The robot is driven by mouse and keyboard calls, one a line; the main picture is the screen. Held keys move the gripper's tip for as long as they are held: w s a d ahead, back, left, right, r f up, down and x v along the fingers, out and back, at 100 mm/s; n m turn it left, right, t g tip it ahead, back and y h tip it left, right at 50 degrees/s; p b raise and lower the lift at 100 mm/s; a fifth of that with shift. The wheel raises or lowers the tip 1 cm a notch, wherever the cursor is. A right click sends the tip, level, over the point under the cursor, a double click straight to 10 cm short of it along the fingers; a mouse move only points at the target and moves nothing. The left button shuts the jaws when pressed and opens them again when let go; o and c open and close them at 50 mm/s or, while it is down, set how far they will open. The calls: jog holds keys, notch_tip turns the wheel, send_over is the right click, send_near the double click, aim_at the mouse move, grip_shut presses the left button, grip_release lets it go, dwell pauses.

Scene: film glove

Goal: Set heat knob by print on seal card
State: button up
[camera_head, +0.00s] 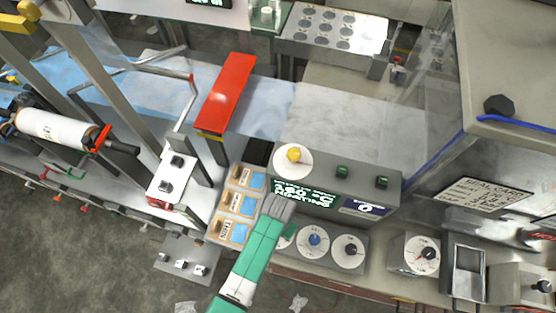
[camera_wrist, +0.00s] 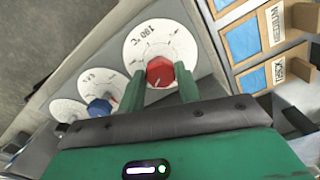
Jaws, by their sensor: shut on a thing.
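The heat knob is a red knob (camera_wrist: 160,72) on a white round dial printed "180 °C" in the wrist view. My gripper (camera_wrist: 160,82) has one green finger on each side of this knob and is shut on it. In the head view my gripper (camera_head: 288,230) covers the knob; only a sliver of its dial shows. The display (camera_head: 303,194) above shows green text that seems to read 180 °C and HEATING. The seal card (camera_head: 488,194) lies at the right in the head view; its title is legible, but its smaller lines are too small to read surely.
A blue knob (camera_head: 315,240) and a black knob (camera_head: 351,248) sit beside the heat dial. A yellow knob (camera_head: 293,154) and green buttons are on the panel top. Small labelled bins (camera_head: 231,204) stand close left of my gripper. A clear panel rises at the right.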

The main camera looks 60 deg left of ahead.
jog(key=o, duration=1)
jog(key=shift+c, duration=0.2)
notch_tip(320, 180, up, 8)
jog(key=shift+f, duration=0.1)
